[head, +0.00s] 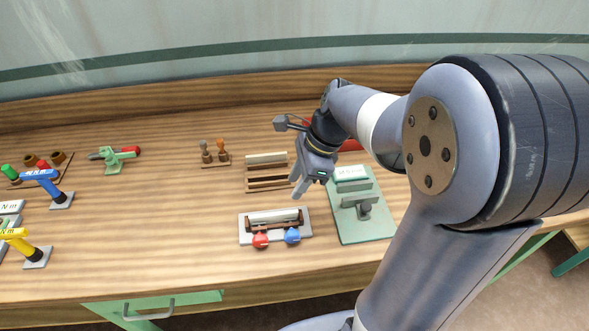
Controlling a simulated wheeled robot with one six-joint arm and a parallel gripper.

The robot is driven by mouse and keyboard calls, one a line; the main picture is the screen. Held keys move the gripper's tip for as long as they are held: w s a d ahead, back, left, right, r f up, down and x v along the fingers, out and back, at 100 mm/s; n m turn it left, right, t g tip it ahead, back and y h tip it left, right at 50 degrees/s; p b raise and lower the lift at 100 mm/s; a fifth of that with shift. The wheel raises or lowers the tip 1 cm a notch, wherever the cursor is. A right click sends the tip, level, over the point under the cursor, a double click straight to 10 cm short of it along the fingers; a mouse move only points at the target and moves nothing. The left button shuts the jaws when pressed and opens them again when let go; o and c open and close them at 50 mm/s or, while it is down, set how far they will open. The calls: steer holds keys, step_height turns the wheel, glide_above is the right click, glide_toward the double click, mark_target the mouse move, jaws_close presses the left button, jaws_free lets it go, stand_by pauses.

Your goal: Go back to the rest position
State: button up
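My gripper (299,188) hangs from my bent arm over the middle right of the wooden workbench (150,255). Its fingers point down and are seen nearly side-on, so the gap between them is unclear. It shows above and behind a grey plate (245,235) with a white bar, a red knob (260,240) and a blue knob (292,235). I see nothing held in the fingers. My arm hides the bench's right part.
A green board (372,228) with a grey block lies right of the gripper. A wooden rack (267,171) and two stamps (221,152) stand behind and left. The bench's left middle is clear.

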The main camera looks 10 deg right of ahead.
mark_target(277, 213)
steer(key=x, duration=1.1)
steer(key=shift+s+d+b, duration=0.1)
steer(key=shift+b, duration=0.2)
steer(key=shift+r+p, duration=0.3)
steer(key=shift+r, duration=0.15)
